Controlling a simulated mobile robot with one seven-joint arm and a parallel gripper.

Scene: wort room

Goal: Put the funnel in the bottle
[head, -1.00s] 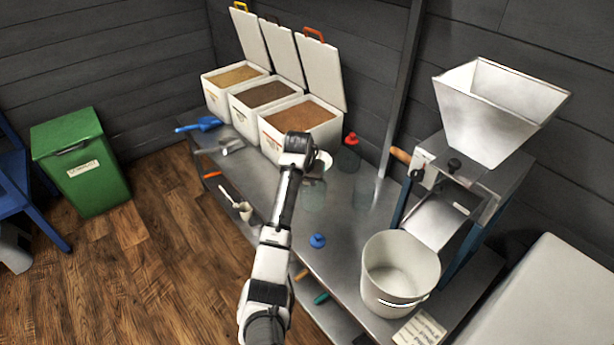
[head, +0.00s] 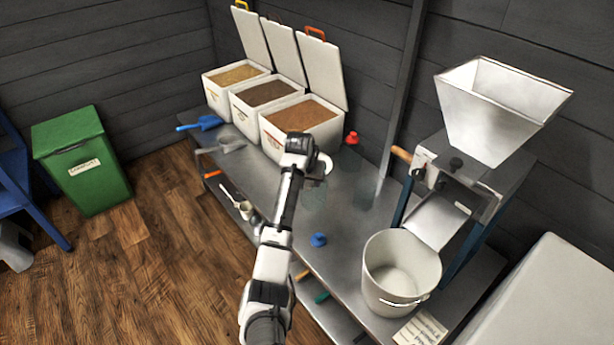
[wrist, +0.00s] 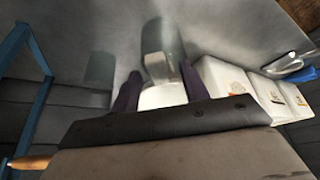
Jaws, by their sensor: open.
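In the wrist view, my gripper (wrist: 162,88) is open, with one dark finger on each side of the white funnel (wrist: 162,98). The funnel appears to be at the mouth of a clear glass bottle (wrist: 161,40), with a pale part showing through the glass; how deep it sits I cannot tell. The bottle stands on the steel bench and shows faintly in the head view (head: 314,195), below my gripper (head: 320,172). In the head view the funnel is mostly hidden by my gripper.
Another clear glass vessel (head: 364,192) stands to the right. A red-topped bottle (head: 351,139) is behind, and a blue stopper (head: 318,240) lies in front. Grain bins (head: 300,125) line the back left. A white bucket (head: 400,285) stands under the mill (head: 455,205) at the right.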

